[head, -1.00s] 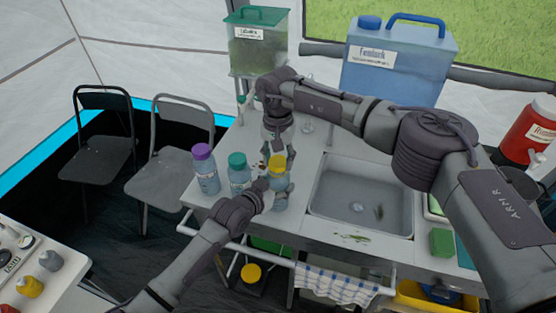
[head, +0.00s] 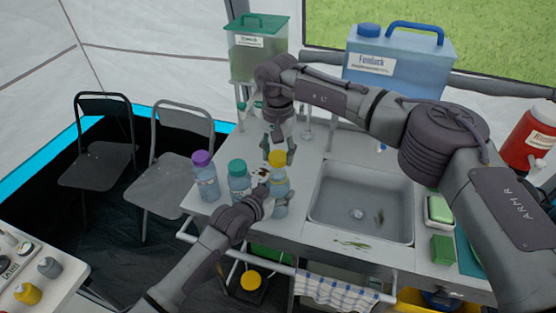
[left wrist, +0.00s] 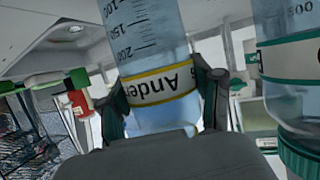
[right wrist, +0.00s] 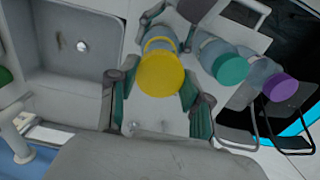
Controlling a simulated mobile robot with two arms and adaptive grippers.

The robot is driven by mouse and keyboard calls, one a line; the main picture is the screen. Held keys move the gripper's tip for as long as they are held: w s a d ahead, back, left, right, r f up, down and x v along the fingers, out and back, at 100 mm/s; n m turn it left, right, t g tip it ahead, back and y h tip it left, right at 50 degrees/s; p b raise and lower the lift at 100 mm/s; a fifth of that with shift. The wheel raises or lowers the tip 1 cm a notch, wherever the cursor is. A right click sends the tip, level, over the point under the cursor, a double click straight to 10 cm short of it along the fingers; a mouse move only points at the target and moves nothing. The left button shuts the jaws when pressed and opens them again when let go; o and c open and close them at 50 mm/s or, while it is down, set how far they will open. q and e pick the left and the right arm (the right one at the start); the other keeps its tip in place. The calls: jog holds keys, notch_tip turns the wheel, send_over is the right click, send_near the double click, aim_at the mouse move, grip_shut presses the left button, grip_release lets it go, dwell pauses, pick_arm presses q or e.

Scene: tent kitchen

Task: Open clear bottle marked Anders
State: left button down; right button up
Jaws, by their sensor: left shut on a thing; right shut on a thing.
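The clear bottle marked Anders (head: 279,182) stands upright at the counter's front, with a yellow cap (head: 277,158) on top. Its yellow-edged label, partly hidden, reads "Ande" in the left wrist view (left wrist: 160,88). My left gripper (head: 272,200) is shut around the bottle's body from the front left, one finger on each side (left wrist: 163,98). My right gripper (head: 279,148) points down from above at the cap and is shut on it. In the right wrist view the yellow cap (right wrist: 160,74) sits between the fingers; their exact contact is hard to see.
A green-capped bottle (head: 239,178) stands close left of it, and a purple-capped bottle (head: 205,178) farther left. The sink (head: 350,205) lies to the right. A blue canister (head: 395,65) and a green-lidded dispenser (head: 256,50) stand behind.

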pick_arm(q)
jog(key=shift+c, duration=0.6)
grip_release()
